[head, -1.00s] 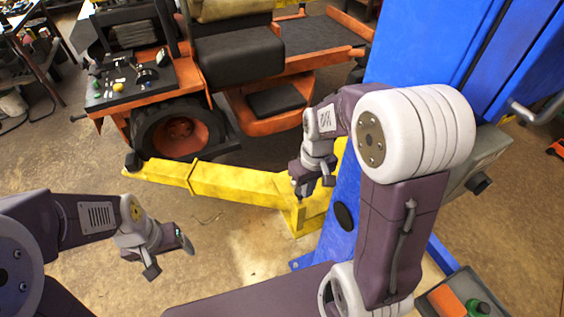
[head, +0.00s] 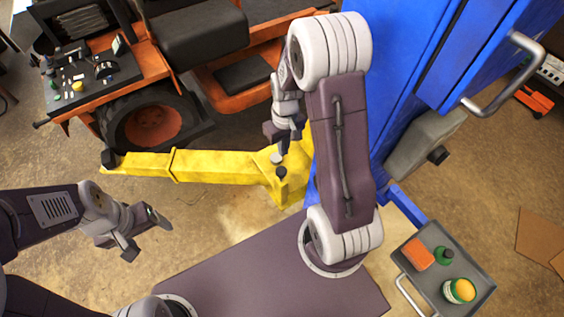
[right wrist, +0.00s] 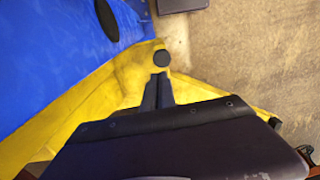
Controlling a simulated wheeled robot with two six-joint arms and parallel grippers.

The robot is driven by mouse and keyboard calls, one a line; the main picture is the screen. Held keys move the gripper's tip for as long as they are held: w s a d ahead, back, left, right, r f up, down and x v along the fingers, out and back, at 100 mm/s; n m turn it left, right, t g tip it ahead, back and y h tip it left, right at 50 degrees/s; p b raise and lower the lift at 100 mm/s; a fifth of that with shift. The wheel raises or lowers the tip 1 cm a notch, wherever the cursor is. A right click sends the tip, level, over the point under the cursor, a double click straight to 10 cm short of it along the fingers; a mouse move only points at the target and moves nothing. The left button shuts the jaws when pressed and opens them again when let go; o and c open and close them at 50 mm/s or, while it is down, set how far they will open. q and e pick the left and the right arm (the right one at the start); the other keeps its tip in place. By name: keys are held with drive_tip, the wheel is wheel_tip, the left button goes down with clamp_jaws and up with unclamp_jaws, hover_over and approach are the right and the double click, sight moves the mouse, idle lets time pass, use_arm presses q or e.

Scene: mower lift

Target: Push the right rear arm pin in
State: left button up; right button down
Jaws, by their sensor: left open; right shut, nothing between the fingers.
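The yellow rear lift arm (head: 215,165) runs from the blue post to the orange mower's wheel. The pin's dark round cap (head: 281,172) stands at the arm's post end, beside a grey disc (head: 276,157). In the right wrist view, the dark cap (right wrist: 162,58) shows just beyond my fingertips. My right gripper (head: 283,146) is shut and empty, a little above the pin in the picture; its fingers also show in the right wrist view (right wrist: 158,88). I cannot tell how far the pin is in. My left gripper (head: 148,236) is open and empty over the floor at left.
The blue post (head: 410,70) with its handle (head: 510,75) stands close on the right. The orange mower (head: 150,75) is at the back left.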

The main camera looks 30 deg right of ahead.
sight(283, 170)
drive_tip(key=f, duration=0.1)
drive_tip(key=s+f, duration=0.1)
drive_tip(key=f, duration=0.1)
drive_tip(key=shift+f+p, duration=0.25)
drive_tip(key=shift+p, duration=0.1)
drive_tip(key=f, duration=0.3)
drive_tip(key=w+f+p, duration=0.1)
drive_tip(key=f, duration=0.1)
drive_tip(key=shift+a+f, duration=0.1)
drive_tip(key=shift+a, duration=0.15)
drive_tip(key=shift+f, duration=0.15)
use_arm(q)
drive_tip(key=shift+s+r, duration=0.2)
drive_tip(key=shift+r, duration=0.4)
drive_tip(key=shift+s+r, duration=0.15)
drive_tip(key=shift+r, duration=0.45)
use_arm(e)
drive_tip(key=shift+s, duration=0.3)
